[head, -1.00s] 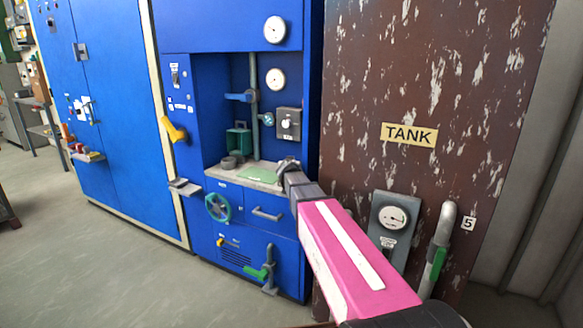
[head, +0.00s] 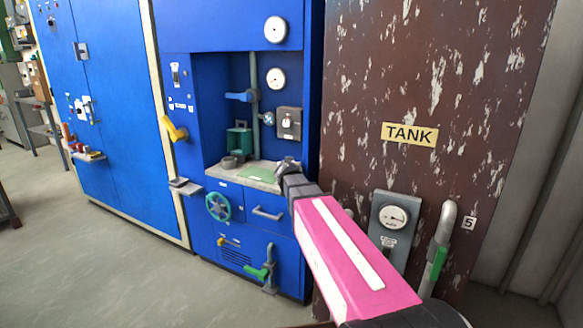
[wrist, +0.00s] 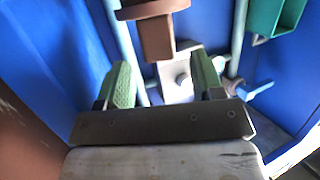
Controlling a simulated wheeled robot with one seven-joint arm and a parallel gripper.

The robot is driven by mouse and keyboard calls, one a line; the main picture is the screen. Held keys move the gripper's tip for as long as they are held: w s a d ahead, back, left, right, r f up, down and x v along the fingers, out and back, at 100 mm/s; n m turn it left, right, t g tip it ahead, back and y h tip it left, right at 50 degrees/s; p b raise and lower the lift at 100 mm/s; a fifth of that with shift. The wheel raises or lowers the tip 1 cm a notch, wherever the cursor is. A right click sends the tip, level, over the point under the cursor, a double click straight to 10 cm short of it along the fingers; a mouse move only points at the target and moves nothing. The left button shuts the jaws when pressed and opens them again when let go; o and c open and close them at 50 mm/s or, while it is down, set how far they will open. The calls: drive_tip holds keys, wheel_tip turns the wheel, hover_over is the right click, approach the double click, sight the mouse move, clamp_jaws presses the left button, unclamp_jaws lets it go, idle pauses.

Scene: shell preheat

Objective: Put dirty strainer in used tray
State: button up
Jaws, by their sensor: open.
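My gripper (head: 287,164) is at the right end of the blue cabinet's alcove, above the counter. In the wrist view its two green fingertips (wrist: 161,82) are apart. A brown T-shaped part (wrist: 156,35) shows beyond and between them, with a pale grey piece behind it; I cannot tell whether this is the strainer. No strainer can be clearly made out in the head view. A flat green piece (head: 257,174) lies on the counter left of my gripper, and a small grey ledge (head: 185,187) juts out at the cabinet's left; I cannot tell which, if either, is the used tray.
A grey round dish (head: 229,162) sits on the counter (head: 235,179). A teal box (head: 239,140), a vertical pipe and a grey switch box (head: 289,122) are at the alcove's back. The rusty tank (head: 430,80) stands close at right.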

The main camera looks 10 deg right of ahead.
drive_tip(key=v, duration=0.5)
drive_tip(key=shift+s+a+r, duration=0.1)
drive_tip(key=shift+s+a, duration=0.05)
drive_tip(key=shift+s, duration=0.1)
